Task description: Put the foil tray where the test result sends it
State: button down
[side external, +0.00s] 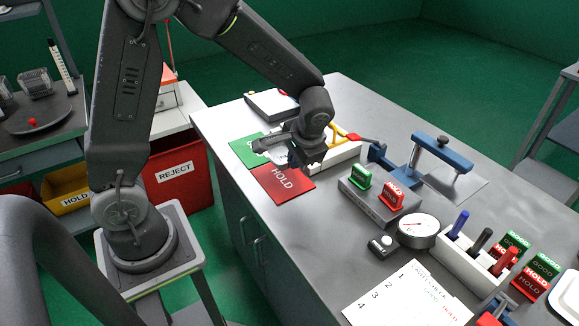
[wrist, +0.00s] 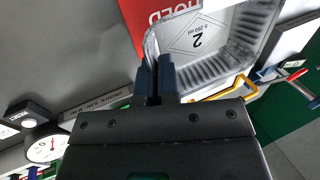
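The foil tray (wrist: 240,50) is silver with ribbed walls and a white label marked "2" and "250 ml". In the side view it is mostly hidden behind my gripper (side external: 297,158), near the border of the green mat (side external: 240,150) and the red HOLD mat (side external: 283,187). In the wrist view my gripper's fingers (wrist: 157,82) are close together at the tray's near rim, with the thin wall seemingly between them. I cannot tell whether the tray touches the mats. A dial gauge (side external: 418,230) and a block with green and red HOLD tags (side external: 378,205) stand to the right.
A pen rack (side external: 470,255) and check sheet (side external: 408,298) lie nearer the front. A red REJECT bin (side external: 180,185) and yellow HOLD bin (side external: 68,193) stand left, off the bench.

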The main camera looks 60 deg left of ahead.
aim_at(293, 187)
jog(key=shift+w+a+f, duration=0.3)
jog(key=shift+a+f, duration=0.3)
jog(key=shift+f, duration=3.25)
jog(key=shift+f, duration=0.25)
jog(key=c, duration=1.3)
grip_release()
jog(key=v, duration=1.4)
jog(key=shift+d+f, duration=0.1)
